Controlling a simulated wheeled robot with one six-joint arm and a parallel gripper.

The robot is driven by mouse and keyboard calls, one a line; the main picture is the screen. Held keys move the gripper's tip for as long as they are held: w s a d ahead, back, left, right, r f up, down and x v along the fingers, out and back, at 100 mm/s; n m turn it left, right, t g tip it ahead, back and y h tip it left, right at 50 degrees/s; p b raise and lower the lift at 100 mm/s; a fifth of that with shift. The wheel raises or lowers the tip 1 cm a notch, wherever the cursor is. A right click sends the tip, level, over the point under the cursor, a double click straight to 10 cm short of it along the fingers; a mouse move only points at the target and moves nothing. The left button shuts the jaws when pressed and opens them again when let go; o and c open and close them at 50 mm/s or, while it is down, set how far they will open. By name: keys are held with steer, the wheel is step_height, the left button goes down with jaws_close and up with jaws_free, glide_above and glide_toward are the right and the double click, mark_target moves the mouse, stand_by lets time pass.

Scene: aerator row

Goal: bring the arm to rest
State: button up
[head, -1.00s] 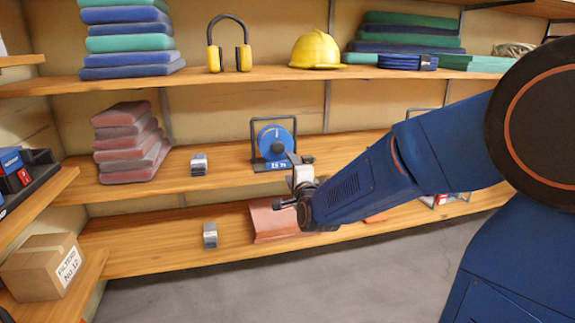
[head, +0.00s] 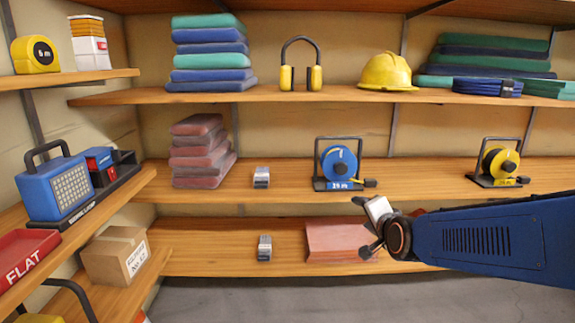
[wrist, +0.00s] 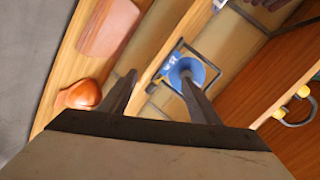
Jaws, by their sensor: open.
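My gripper (head: 375,215) is at the end of my blue arm, which reaches in from the right in the head view. It is in front of the shelves, level with the gap between the middle and lowest boards. In the wrist view its two fingers (wrist: 158,85) stand apart with nothing between them. A blue reel (head: 339,162) stands on the middle shelf, up and left of the gripper. In the wrist view the right finger partly covers the blue reel (wrist: 183,70).
A pinkish stack (head: 338,238) lies on the lowest shelf close behind the gripper. A yellow reel (head: 499,161) stands on the middle shelf above my arm. A side shelf at left holds a blue radio-like box (head: 60,187); a carton (head: 115,255) sits below. Grey floor lies in front.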

steer(key=s+d+f+n+g, duration=0.2)
steer(key=s+n+g, duration=0.1)
steer(key=s, duration=0.7)
steer(key=s+d+f+n+g, duration=0.2)
steer(key=s+n, duration=0.3)
steer(key=s, duration=0.5)
steer(key=s+d+f+n+g+h, duration=0.1)
steer(key=s+d+f+n+g, duration=0.1)
steer(key=s, duration=0.8)
steer(key=shift+s+f+n+g, duration=0.45)
steer(key=shift+n+g, duration=0.45)
steer(key=shift+g, duration=0.2)
